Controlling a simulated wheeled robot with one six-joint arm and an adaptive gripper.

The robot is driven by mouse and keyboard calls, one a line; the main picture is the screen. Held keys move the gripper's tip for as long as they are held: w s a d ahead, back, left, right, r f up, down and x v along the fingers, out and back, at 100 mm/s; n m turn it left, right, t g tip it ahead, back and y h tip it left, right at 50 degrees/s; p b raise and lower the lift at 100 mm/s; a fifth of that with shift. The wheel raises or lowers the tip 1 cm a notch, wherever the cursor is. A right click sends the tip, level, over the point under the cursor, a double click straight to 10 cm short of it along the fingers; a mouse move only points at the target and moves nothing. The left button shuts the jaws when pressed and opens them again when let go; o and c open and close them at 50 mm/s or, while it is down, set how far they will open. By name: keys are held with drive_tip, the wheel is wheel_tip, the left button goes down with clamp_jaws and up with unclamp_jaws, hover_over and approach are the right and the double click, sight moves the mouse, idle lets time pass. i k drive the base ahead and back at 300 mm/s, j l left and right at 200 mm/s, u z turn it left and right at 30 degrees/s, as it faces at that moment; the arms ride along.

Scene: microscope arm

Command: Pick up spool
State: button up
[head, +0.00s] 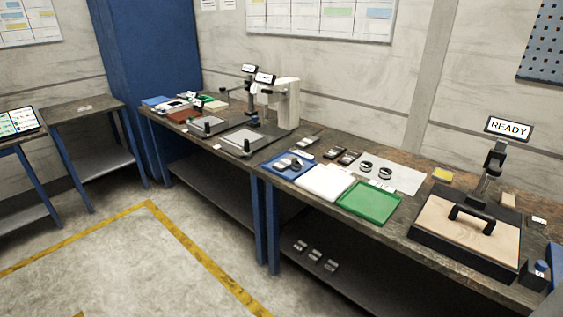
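I cannot pick out a spool with certainty at this size. Two small dark round pieces, one on the left (366,167) and one on the right (385,173), lie on a white sheet (405,178) on the workbench and could be spools. Small dark and grey pieces (290,164) also lie in the blue tray (273,167) to the left; their shape is too small to tell. My gripper is not in the head view.
A white tray (325,183) and a green tray (369,203) sit along the bench's front. A black-framed station (466,222) with a handle and a READY screen (508,127) stands right. A white microscope-like stand (287,103) rises left. The floor in front (150,265) is clear.

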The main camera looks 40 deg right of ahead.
sight(296, 165)
drive_tip(key=z, duration=1)
drive_tip(key=k+l, duration=0.05)
drive_tip(key=l, duration=0.05)
